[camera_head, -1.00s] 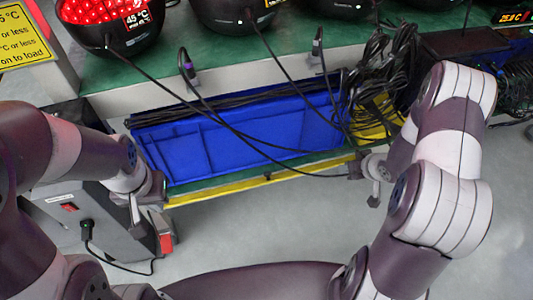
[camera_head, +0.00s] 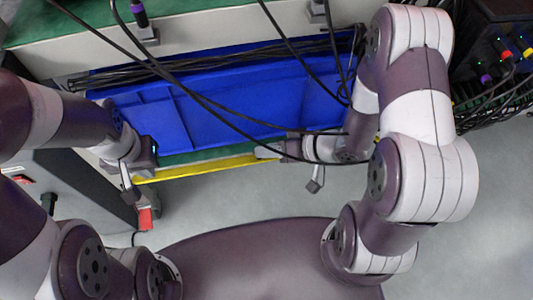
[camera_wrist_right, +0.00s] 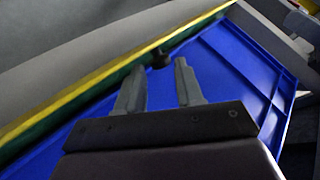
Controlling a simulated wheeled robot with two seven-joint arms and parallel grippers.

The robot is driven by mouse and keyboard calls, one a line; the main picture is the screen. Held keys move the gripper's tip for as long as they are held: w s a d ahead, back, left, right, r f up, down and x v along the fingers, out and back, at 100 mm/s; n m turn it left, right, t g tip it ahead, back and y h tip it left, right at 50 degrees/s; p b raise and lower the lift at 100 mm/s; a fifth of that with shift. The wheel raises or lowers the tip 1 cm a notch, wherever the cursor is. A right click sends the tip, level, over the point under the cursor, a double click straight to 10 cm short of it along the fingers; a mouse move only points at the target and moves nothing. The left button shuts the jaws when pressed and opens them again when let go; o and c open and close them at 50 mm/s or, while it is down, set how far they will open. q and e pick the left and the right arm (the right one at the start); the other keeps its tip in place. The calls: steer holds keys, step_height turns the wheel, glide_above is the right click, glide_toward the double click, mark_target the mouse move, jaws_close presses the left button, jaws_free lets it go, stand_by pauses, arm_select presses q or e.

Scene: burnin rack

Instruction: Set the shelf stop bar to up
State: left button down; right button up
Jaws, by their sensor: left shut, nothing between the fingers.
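The stop bar appears to be the long yellow bar (camera_head: 205,169) along the front edge of the low green shelf. It also shows in the right wrist view (camera_wrist_right: 95,78) as a yellow strip running diagonally. My right gripper (camera_head: 265,151) is close to the bar's right part in the head view. My left gripper (camera_head: 150,152) is shut and empty near the bar's left end.
A blue bin (camera_head: 225,115) sits on the shelf behind the bar. Black cables (camera_head: 215,105) hang across its front, one passing near my right gripper. A grey case with a red switch (camera_head: 70,190) stands at left. The floor in front is clear.

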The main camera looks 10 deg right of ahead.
steer(key=shift+w+a+f, duration=0.3)
steer(key=shift+a+f, duration=0.05)
steer(key=shift+a, duration=0.15)
